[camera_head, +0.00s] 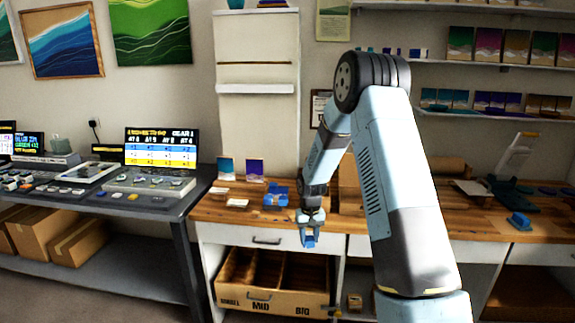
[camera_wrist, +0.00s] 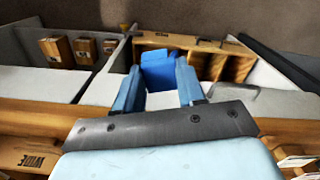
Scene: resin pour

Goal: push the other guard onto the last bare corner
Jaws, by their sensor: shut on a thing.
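I cannot make out a bare corner in either view.
A teal picture (camera_head: 226,168) and a purple picture (camera_head: 254,170) stand at the bench's back. A blue item (camera_head: 518,221) lies at right. Screens and controls fill the dark table (camera_head: 130,207) at left.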

